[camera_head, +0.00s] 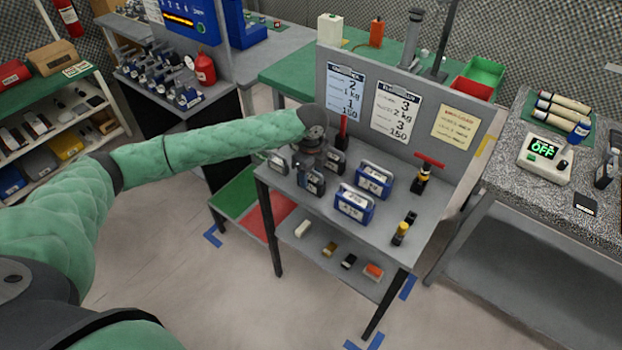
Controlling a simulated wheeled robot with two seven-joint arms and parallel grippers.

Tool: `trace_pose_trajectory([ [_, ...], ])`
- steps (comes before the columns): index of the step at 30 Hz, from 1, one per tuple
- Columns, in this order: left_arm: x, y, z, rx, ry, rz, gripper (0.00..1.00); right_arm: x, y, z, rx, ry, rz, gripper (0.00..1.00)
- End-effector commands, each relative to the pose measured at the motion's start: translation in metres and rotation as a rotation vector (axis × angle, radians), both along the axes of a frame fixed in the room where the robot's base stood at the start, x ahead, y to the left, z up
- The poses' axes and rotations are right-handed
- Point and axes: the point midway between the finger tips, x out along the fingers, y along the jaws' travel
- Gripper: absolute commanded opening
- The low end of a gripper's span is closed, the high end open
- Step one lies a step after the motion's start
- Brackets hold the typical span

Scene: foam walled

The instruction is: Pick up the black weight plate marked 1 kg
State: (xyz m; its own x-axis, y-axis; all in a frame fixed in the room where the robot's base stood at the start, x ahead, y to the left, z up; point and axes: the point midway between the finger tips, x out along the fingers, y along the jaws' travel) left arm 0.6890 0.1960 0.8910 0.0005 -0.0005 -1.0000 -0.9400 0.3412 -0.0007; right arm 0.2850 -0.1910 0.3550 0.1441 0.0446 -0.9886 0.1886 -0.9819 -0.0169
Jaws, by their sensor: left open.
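Black weight plates stand at the left end of a grey table (400,222). One black plate (312,183) is at the front, another (335,160) is behind it, and a third (275,163) is at the left edge. Their labels are too small to read, so I cannot tell which is marked 1 kg. My left gripper (309,165) is open and points down among these plates, partly hiding them. I cannot tell whether it touches one. My right gripper is out of view.
A red-handled tool (425,175) and a yellow-and-black item (400,233) stand further right. An upright panel (345,118) with posted sheets borders the back. A lower shelf (322,255) holds small items.

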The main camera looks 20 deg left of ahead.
Motion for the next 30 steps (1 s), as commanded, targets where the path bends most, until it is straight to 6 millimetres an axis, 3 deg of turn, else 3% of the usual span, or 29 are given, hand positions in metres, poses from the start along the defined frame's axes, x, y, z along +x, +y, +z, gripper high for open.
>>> trace_pose_trajectory([
  [6,-0.001,0.0,-0.017,0.0,0.001,-0.001,0.51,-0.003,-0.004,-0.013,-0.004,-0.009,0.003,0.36],
  [13,-0.001,0.0,-0.018,0.0,0.001,-0.001,0.51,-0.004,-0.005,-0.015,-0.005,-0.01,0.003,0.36],
  [14,-0.001,0.0,-0.018,0.0,0.001,-0.001,0.49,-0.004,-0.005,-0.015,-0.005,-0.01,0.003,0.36],
  [21,-0.001,0.0,-0.018,0.0,0.001,-0.001,0.02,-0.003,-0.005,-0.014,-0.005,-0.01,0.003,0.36],
  [30,0.0,0.0,-0.016,-0.001,-0.002,-0.001,0.0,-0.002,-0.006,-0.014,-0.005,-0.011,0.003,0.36],
])
